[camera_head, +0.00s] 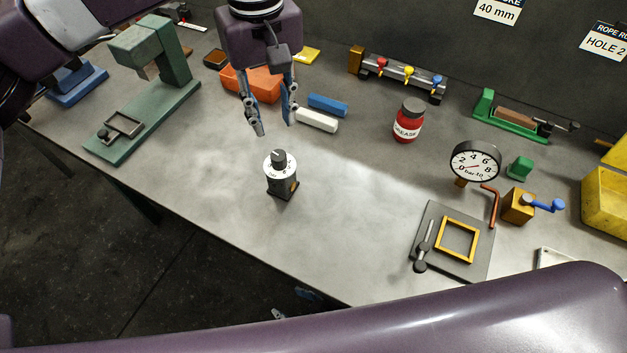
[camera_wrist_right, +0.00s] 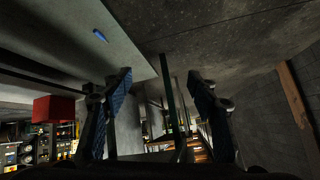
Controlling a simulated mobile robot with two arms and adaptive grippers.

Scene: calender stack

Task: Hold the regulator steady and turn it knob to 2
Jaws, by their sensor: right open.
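The regulator (camera_head: 282,188) is a small dark block standing upright on the grey bench, left of centre in the head view. It has a white numbered dial on top and a grey knob (camera_head: 278,156); the dial's setting is too small to read. My left gripper (camera_head: 272,128) is open and empty, pointing down above and slightly behind the regulator, apart from it. My right gripper (camera_head: 293,305) shows only as bits of blue fingertip past the bench's front edge, mostly hidden by my arm. In the right wrist view it (camera_wrist_right: 159,75) is open with nothing between the fingers.
A round gauge (camera_head: 475,161) stands right of a red grease jar (camera_head: 409,120). An orange bin (camera_head: 252,84), a blue block (camera_head: 328,105) and a white block (camera_head: 317,120) lie behind the regulator. A green press (camera_head: 140,125) stands left. Bench around the regulator is clear.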

